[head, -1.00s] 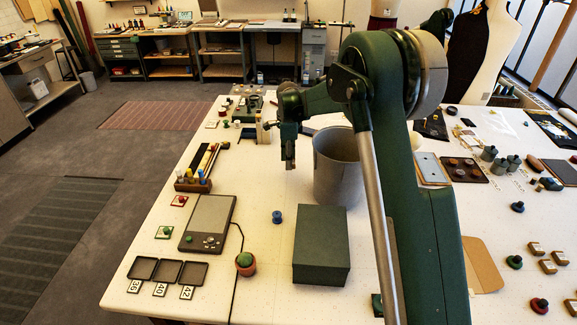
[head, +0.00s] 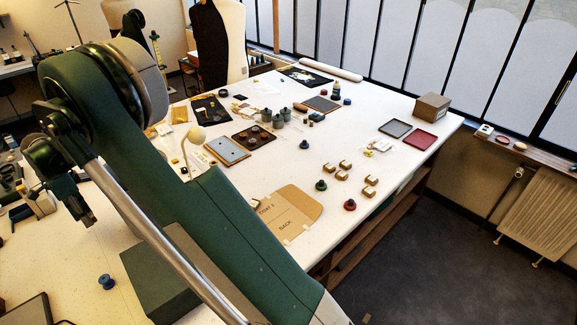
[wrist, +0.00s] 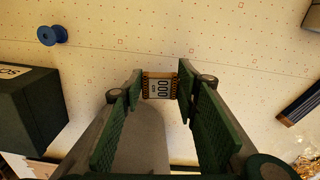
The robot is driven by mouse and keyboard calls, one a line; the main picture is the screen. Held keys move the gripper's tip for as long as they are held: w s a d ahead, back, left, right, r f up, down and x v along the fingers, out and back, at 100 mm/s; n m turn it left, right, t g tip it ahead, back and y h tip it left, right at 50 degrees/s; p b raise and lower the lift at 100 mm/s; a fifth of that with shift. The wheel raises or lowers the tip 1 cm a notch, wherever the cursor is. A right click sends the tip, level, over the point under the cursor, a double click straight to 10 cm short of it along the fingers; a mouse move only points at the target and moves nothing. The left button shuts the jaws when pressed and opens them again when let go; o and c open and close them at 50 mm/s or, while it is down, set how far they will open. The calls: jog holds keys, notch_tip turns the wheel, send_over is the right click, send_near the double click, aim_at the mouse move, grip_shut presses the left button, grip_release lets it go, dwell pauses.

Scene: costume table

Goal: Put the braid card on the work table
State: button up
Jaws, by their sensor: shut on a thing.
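In the wrist view my gripper (wrist: 160,85) is shut on a small card, the braid card (wrist: 160,88), with brown patterned side edges and dark markings on a pale face. The card sits between the fingertips, with the white work table (wrist: 230,45) behind it. In the head view my gripper (head: 86,215) hangs over the left part of the table (head: 60,250), behind my arm. The card cannot be made out there, and its height above the table is unclear.
A dark green box (head: 160,270) and a blue spool (head: 107,282) are near the gripper. A cardboard pattern piece (head: 290,213), knobs and small blocks (head: 342,174) lie right of my arm. Bare table shows around the spool and toward the right edge.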

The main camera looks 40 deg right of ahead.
notch_tip(320, 180, up, 26)
jog(key=w+d+m, duration=0.2)
jog(key=d+m, duration=0.3)
jog(key=d, duration=2.2)
jog(key=w+d+m, duration=0.1)
jog(key=d+m, duration=0.4)
jog(key=d, duration=2.2)
jog(key=s+d+m, duration=0.3)
jog(key=s+d, duration=0.6)
jog(key=d, duration=0.7)
jog(key=s+d+m, duration=0.3)
jog(key=s+d, duration=0.6)
jog(key=d, duration=0.7)
jog(key=s+d+m, duration=0.3)
jog(key=s+d, duration=0.6)
jog(key=d, duration=0.7)
notch_tip(320, 180, down, 26)
jog(key=shift+d, duration=0.25)
jog(key=shift+f, duration=3)
